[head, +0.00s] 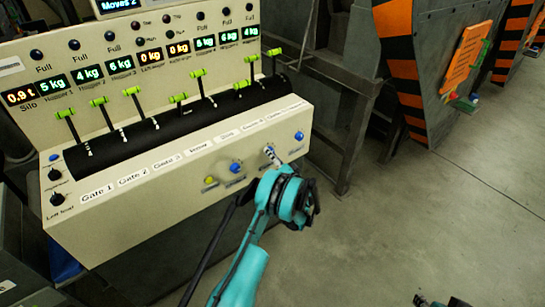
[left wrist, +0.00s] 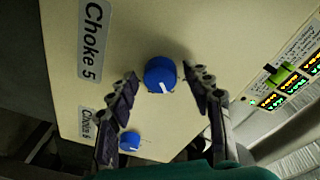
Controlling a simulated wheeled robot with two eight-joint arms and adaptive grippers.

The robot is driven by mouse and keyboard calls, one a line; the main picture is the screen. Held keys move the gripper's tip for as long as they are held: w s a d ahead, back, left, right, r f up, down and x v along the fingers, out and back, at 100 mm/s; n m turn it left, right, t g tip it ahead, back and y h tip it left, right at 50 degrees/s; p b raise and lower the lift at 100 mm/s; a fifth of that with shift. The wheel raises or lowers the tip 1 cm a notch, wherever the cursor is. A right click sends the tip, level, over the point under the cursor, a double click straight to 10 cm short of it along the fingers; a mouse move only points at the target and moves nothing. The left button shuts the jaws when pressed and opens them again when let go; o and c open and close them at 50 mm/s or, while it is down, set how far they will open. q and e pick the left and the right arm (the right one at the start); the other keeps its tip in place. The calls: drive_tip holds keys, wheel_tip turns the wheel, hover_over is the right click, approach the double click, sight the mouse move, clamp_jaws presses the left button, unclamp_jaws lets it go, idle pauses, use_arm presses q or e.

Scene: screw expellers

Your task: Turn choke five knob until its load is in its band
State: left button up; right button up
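The choke five knob (left wrist: 160,75) is a blue round knob with a white pointer line, on a cream panel in the left wrist view. Its label (left wrist: 92,40) reads "Choke 5". My left gripper (left wrist: 158,84) is open, one finger on each side of the knob, with a visible gap on both sides. A dark part at the bottom edge, perhaps my right gripper (head: 440,301), is mostly cut off.
A second blue knob (left wrist: 130,141) is below, close to my left gripper's finger. A lit display strip (left wrist: 285,85) with green and orange lights and a green slider is at right. The cream console (head: 150,190) carries several gate levers. Floor at right is clear.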

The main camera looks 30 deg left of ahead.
use_arm(q)
drive_tip(key=c, duration=0.8)
drive_tip(key=shift+m, duration=0.4)
drive_tip(key=m, duration=0.5)
drive_tip(key=m+g, duration=0.1)
drive_tip(key=m, duration=0.4)
drive_tip(key=m+g, duration=0.1)
drive_tip(key=m, duration=0.4)
drive_tip(key=shift+w+d+r+m+h, duration=0.1)
drive_tip(key=shift+w+r+m+h, duration=0.05)
drive_tip(key=shift+r+m+h, duration=0.15)
drive_tip(key=shift+g, duration=0.3)
